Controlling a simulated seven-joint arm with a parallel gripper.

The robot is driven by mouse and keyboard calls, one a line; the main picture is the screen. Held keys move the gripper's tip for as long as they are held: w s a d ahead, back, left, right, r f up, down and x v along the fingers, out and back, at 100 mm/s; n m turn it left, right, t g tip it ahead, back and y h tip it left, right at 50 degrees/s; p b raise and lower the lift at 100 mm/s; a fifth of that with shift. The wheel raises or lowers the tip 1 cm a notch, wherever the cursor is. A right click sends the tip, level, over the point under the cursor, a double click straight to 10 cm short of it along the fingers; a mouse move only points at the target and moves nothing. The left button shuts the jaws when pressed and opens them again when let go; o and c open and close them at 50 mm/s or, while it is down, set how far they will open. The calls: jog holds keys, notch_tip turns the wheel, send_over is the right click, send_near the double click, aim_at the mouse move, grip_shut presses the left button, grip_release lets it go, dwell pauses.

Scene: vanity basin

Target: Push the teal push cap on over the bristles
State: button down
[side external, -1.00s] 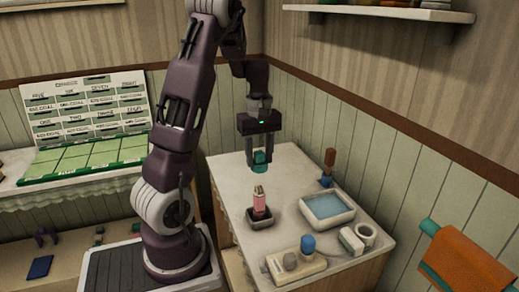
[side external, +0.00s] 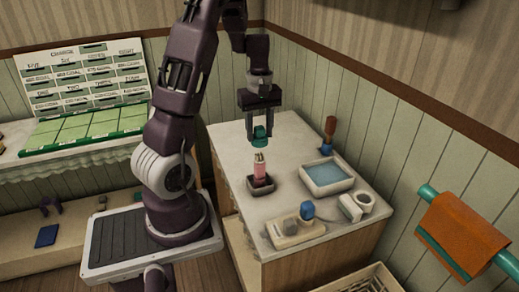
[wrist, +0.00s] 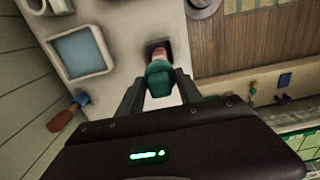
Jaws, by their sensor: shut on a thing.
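The teal push cap (side external: 261,132) is held between the fingers of my gripper (side external: 262,125). In the wrist view the teal cap (wrist: 159,76) sits between my two fingertips (wrist: 158,88). The pink brush (side external: 260,167) stands upright in a small dark holder (side external: 261,186) on the counter, with its pale bristle end up. In the wrist view the cap hides most of the pink brush (wrist: 158,52).
A basin of blue water (side external: 327,175) is to the right of the holder. A brown-handled brush (side external: 329,130) stands behind it. A beige tray with a blue-topped item (side external: 307,210) and a white roll (side external: 363,201) are at the front. The counter (side external: 228,140) is clear at the back left.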

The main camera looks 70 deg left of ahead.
jog(key=shift+f, duration=1.7)
jog(key=shift+f, duration=1.25)
dwell(0.4)
jog(key=c, duration=0.7)
grip_release()
notch_tip(320, 180, up, 7)
jog(key=shift+r, duration=0.1)
notch_tip(320, 180, up, 4)
send_over(260, 154)
jog(key=shift+r, duration=0.2)
